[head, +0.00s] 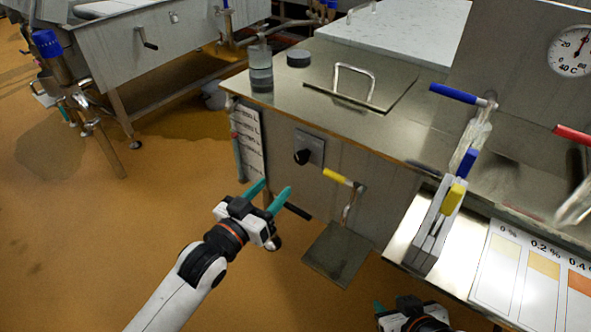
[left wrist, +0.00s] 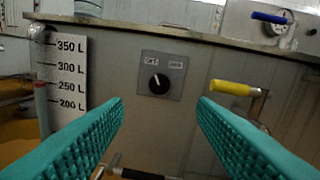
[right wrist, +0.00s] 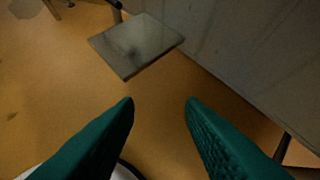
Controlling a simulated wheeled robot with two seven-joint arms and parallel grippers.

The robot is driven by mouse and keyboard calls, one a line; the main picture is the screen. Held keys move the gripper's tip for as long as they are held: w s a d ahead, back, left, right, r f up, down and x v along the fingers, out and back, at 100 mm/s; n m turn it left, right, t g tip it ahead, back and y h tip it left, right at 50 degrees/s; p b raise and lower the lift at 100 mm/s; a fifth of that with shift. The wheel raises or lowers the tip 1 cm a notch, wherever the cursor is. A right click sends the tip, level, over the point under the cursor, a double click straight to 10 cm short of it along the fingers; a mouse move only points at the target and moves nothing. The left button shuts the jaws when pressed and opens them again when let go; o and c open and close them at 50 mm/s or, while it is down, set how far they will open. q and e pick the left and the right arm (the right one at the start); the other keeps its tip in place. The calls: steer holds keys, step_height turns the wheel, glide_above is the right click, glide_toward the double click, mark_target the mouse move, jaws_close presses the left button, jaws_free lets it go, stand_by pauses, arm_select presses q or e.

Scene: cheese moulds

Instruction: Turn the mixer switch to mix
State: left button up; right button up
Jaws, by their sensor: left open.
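The mixer switch is a dark round knob (head: 301,157) on a grey plate (head: 317,147) on the vat's front wall. In the left wrist view the knob (left wrist: 159,84) sits between two small labels that I cannot read surely; its light mark seems to point up and slightly left. My left gripper (head: 275,188) is open and empty, below and in front of the switch, apart from it. In the left wrist view its teal fingers (left wrist: 160,101) frame the switch. My right gripper (right wrist: 159,102) is open and empty above the floor; it shows partly at the head view's bottom edge.
A yellow-handled valve (head: 340,177) is right of the switch, with a grey square plate (head: 337,253) below. A litre scale (head: 248,139) is to the left. A cylindrical container (head: 261,72) stands on the vat top.

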mark_target(299, 160)
arm_select(q)
steer(key=b+x, duration=0.2)
steer(key=x, duration=0.7)
steer(key=shift+w+d, duration=0.1)
steer(key=shift+w, duration=0.05)
steer(key=shift+w+d, duration=0.25)
steer(key=shift+w, duration=0.2)
arm_select(e)
steer(key=w+a+r+t+y, duration=0.1)
steer(key=w+a+r+t, duration=0.1)
steer(key=w+r+t, duration=0.4)
steer(key=shift+w+a+r+y, duration=0.2)
steer(key=shift+a+r+y, duration=0.1)
steer(key=shift+a, duration=0.05)
